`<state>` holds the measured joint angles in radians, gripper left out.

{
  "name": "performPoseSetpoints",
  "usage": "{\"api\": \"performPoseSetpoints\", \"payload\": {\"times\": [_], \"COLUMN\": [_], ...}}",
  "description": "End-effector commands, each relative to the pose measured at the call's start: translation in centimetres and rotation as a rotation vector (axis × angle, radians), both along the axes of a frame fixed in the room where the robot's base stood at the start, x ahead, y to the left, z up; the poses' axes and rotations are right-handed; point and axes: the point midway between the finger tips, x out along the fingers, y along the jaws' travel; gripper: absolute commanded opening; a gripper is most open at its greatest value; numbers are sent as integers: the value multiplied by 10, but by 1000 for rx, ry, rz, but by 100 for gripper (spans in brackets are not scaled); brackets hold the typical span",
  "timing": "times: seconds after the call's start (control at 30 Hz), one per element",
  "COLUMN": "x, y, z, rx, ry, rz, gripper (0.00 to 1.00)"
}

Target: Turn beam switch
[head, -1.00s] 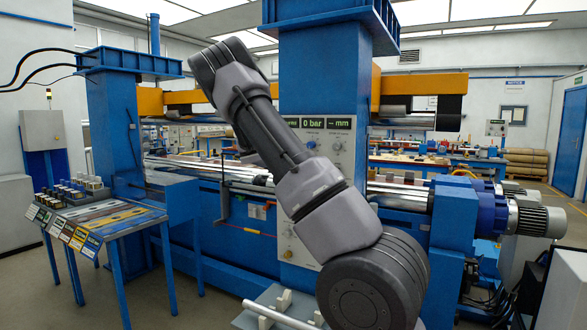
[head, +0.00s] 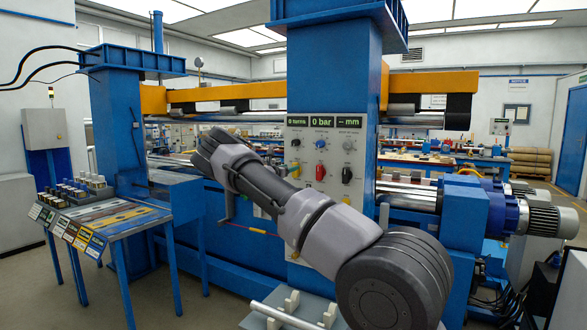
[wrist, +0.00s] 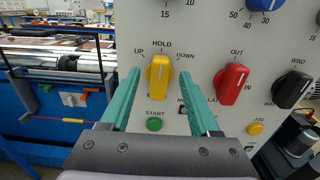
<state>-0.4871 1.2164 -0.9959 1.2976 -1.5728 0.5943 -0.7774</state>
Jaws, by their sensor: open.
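In the wrist view a yellow switch knob (wrist: 159,77) stands on the grey panel, with UP, HOLD and DOWN printed around its top. It is upright, towards HOLD. The two teal fingers of my gripper (wrist: 160,74) are open, one on each side of the knob in the picture, with gaps showing. How far the tips are from the panel is hard to tell. In the head view the control panel (head: 334,135) shows on the blue column, and my gripper is hidden behind my arm.
A red knob (wrist: 231,84) marked OUT and IN and a black knob (wrist: 291,90) sit right of the yellow one. A green START button (wrist: 155,125) is just below it. A blue knob (wrist: 262,4) is above. A sample table (head: 110,225) stands at left.

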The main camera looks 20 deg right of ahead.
Motion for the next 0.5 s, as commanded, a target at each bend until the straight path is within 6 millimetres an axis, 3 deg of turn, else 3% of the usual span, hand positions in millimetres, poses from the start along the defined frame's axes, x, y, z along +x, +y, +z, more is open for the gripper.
{"api": "performPoseSetpoints", "payload": {"times": [0.2,0.5], "x": [18,23], "y": [-24,-29], "z": [-1,0], "rx": [1,1], "ry": [0,0], "rz": [-1,0], "gripper": [62,62]}}
